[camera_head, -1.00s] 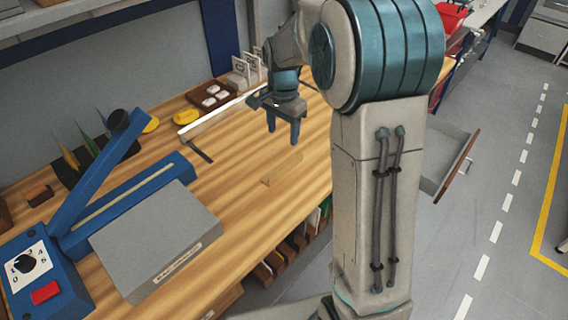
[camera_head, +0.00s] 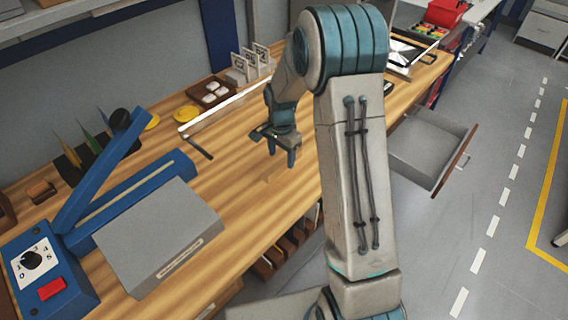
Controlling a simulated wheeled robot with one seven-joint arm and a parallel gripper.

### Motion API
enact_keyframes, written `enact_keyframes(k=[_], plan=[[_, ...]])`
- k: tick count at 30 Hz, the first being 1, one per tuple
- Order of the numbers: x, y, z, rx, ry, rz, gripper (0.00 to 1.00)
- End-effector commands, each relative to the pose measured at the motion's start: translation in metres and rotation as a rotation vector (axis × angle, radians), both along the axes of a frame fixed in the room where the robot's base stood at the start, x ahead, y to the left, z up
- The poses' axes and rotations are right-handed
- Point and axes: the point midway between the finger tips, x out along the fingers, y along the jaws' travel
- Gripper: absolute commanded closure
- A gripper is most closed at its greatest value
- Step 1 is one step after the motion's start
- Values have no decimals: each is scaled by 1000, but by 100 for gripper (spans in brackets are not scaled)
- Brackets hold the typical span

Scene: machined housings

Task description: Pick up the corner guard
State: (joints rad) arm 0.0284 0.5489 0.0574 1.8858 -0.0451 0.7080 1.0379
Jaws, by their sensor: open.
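A small tan angled piece, which looks like the corner guard (camera_head: 274,178), lies on the wooden workbench (camera_head: 226,128). Its colour nearly matches the bench top, so its outline is faint. The fingers are close to the piece, but I cannot tell the exact height gap.
A blue sealer-like machine (camera_head: 128,200) and a grey box (camera_head: 160,235) stand at the left. A white-edged bar (camera_head: 226,110) lies behind my gripper. A brown tray (camera_head: 212,91) and card holders are farther back. An open drawer (camera_head: 428,155) juts out at the right.

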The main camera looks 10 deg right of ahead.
Motion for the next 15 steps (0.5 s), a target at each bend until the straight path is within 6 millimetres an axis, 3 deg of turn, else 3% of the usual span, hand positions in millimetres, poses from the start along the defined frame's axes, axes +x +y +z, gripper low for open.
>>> enact_keyframes(k=[6, 14, 15], plan=[[0, -1, -23, -1, 1, 1, 42], [1, -1, -25, -1, -1, 1, 42], [1, -1, -25, -1, -1, 1, 53]])
